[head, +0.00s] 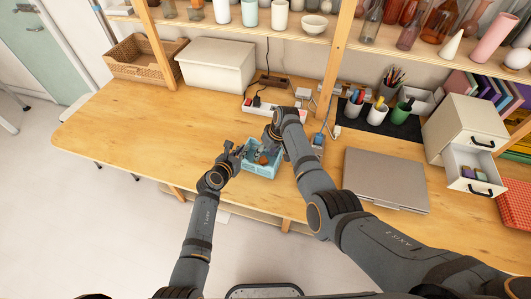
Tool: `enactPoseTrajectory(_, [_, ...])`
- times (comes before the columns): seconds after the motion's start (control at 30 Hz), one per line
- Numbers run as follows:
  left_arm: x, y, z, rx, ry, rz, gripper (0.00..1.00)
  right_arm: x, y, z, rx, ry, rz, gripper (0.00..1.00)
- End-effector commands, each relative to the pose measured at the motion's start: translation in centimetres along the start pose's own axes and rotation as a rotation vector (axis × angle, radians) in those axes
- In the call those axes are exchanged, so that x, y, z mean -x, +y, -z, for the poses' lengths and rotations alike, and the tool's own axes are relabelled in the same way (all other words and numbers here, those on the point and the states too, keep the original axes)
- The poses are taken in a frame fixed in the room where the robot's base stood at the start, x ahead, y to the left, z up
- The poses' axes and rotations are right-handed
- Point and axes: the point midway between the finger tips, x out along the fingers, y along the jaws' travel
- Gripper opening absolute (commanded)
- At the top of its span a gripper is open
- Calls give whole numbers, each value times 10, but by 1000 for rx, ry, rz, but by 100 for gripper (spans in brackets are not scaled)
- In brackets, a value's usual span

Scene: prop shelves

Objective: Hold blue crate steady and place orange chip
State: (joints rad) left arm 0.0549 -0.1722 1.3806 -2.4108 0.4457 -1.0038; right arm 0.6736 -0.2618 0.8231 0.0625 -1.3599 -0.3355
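The small blue crate (262,171) stands on the wooden table near its front edge, between my two grippers. A small orange thing (264,160), likely the orange chip, shows inside the crate's outline; I cannot tell whether it rests on the bottom. My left gripper (236,150) is at the crate's left wall, with its fingers by the rim. Whether they are closed on it is too small to tell. My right gripper (266,146) points down over the crate's back part. Its fingertips are partly hidden, and I cannot tell whether it holds anything.
A closed grey laptop (386,179) lies to the right. A power strip (262,106) and cables lie behind the crate. Pen cups (377,113) stand on a dark mat near a white drawer unit (466,130) with an open drawer. The table's left part is clear.

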Motion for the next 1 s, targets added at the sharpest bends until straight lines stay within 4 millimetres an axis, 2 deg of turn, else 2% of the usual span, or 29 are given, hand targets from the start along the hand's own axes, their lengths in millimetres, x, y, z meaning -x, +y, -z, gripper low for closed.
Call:
enactPoseTrajectory(0.27, [0, 0, 0, 0, 0, 0, 0, 1, 0, 0, 0, 1, -1, 58])
enactPoseTrajectory(0.37, [0, 0, 0, -1, 0, 0, 0, 8, 0, 1, 0, 3, -2, 58])
enactPoseTrajectory(0.47, [0, 0, 0, -1, 0, 0, 0, 25, 0, 1, 0, 5, -2, 58])
enactPoseTrajectory(0.7, [0, 0, 0, -1, 0, 0, 0, 84, 0, 1, 0, 4, -1, 58])
enactPoseTrajectory(0.8, [0, 0, 0, 0, 0, 0, 0, 102, 0, 1, 0, 2, -1, 58])
enactPoseTrajectory(1.0, [0, 0, 0, 0, 0, 0, 0, 119, 0, 0, 0, 0, 0, 58])
